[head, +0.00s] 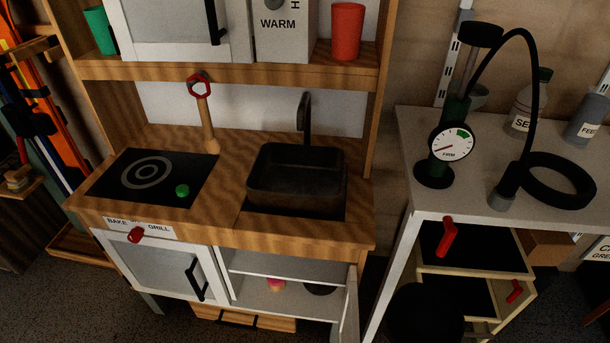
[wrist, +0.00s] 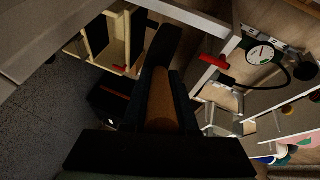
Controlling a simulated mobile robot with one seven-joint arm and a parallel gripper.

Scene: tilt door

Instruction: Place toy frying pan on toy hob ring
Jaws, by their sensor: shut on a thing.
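The toy hob is a black panel (head: 120,190) set in the left of the wooden play kitchen's top. Its pale ring (head: 147,172) is bare. A small green round piece (head: 182,191) lies at the hob's front right. In the wrist view my gripper (wrist: 165,85) is shut on a brown round wooden handle (wrist: 160,105). The dark fingers cover its sides. No pan body shows clearly there, so I cannot tell the handle's far end. My gripper is not seen in the head view.
A dark sink (head: 297,178) with a tap sits right of the hob. A wooden-handled tool with a red head (head: 205,118) stands behind. The lower cupboard holds a dark round thing (head: 319,288). A white bench (head: 470,190) with a gauge (head: 452,142) stands right, with open drawers (head: 475,250) below.

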